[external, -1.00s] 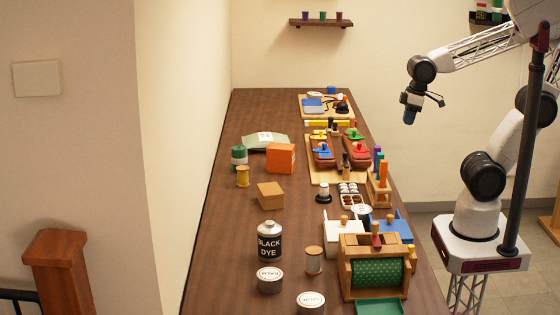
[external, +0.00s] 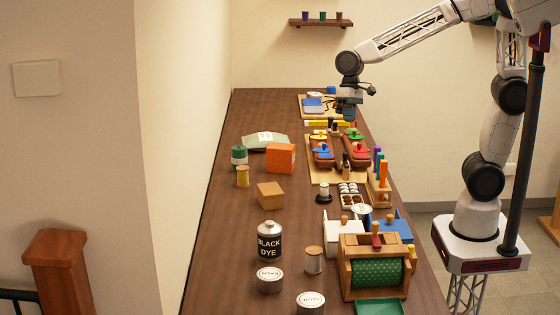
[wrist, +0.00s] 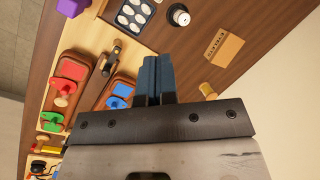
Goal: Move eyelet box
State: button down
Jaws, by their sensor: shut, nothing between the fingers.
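The eyelet box is a small tan cardboard box (external: 270,195) on the table left of centre, in front of the yellow spool. In the wrist view the box (wrist: 223,47) lies at the upper right, its dark lettering on one face too small to read surely. My gripper (external: 349,112) is above the far part of the table, well behind and to the right of the box. In the wrist view its two blue fingers (wrist: 155,68) are shut together with nothing between them. The box stands apart from my gripper.
The black dye can (external: 270,241) is in front. Bare table lies around the eyelet box.

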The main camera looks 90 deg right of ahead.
jog(key=w+d+f+m+y, duration=0.2)
jog(key=w+f, duration=0.3)
jog(key=w, duration=0.4)
jog(key=w+d+f+m+y, duration=0.1)
jog(key=w+d+f+m, duration=0.3)
jog(key=w, duration=0.6)
jog(key=w+d+f+m+y, duration=0.2)
jog(key=w+f, duration=0.4)
jog(key=w, duration=0.3)
jog(key=shift+w+d+m+y, duration=0.3)
jog(key=shift+w+d+m, duration=0.05)
jog(key=shift+d+m, duration=0.6)
jog(key=shift+a+f, duration=0.1)
jog(key=shift+a, duration=0.05)
jog(key=x, duration=0.9)
jog(key=shift+s+a+f, duration=0.1)
jog(key=shift+a+f, duration=0.15)
jog(key=shift+a, duration=2.05)
jog(key=a, duration=2)
jog(key=shift+a, duration=0.2)
